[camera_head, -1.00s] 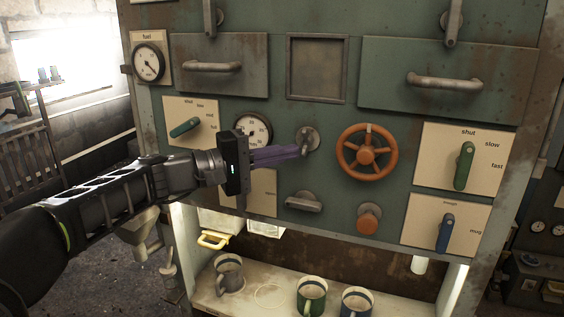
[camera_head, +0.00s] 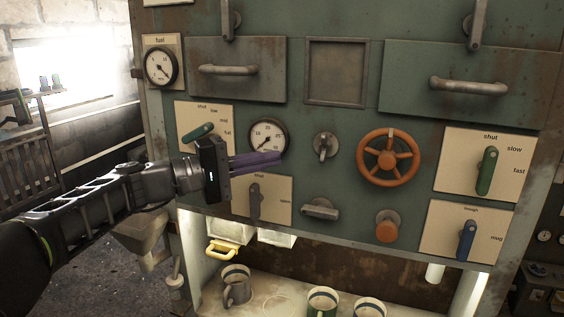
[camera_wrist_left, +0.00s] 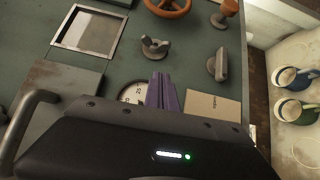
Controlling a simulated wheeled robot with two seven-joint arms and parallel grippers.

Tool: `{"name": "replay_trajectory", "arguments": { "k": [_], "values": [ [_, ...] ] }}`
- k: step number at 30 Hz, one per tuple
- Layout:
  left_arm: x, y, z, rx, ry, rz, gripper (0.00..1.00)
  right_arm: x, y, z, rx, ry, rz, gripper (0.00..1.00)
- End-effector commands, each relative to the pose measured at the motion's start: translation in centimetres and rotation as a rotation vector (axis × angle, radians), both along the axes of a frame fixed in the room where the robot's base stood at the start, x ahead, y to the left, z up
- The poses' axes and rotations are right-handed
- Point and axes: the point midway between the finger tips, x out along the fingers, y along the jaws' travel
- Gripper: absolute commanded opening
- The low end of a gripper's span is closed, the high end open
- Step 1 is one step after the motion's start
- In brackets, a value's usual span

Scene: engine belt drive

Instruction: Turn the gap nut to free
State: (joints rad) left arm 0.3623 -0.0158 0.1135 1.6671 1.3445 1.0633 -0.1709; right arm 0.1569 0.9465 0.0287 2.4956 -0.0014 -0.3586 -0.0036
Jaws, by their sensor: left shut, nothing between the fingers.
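The gap nut appears to be the small grey winged nut on a round base (camera_head: 325,146), on the green panel between the round gauge and the orange handwheel. It also shows in the left wrist view (camera_wrist_left: 154,47). Its wing stands roughly upright in the head view. No "free" mark is legible beside it. My left gripper (camera_head: 279,157) has purple fingers, shut and empty. Their tips are left of the nut and apart from it, in front of the gauge's lower edge. The fingers also show in the left wrist view (camera_wrist_left: 160,80). My right gripper is out of view.
The orange handwheel (camera_head: 389,158) is right of the nut. The gauge (camera_head: 268,134) is left of it, and a grey handle (camera_head: 320,209) and an orange knob (camera_head: 388,228) are below. A plate with a grey lever (camera_head: 255,203) lies under my fingers. Mugs stand on the lower shelf.

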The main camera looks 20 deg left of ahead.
Motion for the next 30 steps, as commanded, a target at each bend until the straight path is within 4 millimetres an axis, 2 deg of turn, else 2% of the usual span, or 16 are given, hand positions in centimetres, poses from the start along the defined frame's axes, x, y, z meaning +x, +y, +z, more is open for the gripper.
{"name": "replay_trajectory", "arguments": {
  "k": [6, 12, 30],
  "values": [
    [-3.1, 3.5, 0.0, 0.001, -0.003, 0.001, 0.00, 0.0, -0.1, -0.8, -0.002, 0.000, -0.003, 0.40],
    [-4.7, 5.1, 0.1, 0.001, -0.004, -0.002, 0.00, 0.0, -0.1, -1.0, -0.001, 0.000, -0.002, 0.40],
    [-4.9, 5.4, 0.1, 0.000, -0.003, -0.002, 0.00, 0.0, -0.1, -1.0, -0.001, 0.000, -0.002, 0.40]
  ]
}}
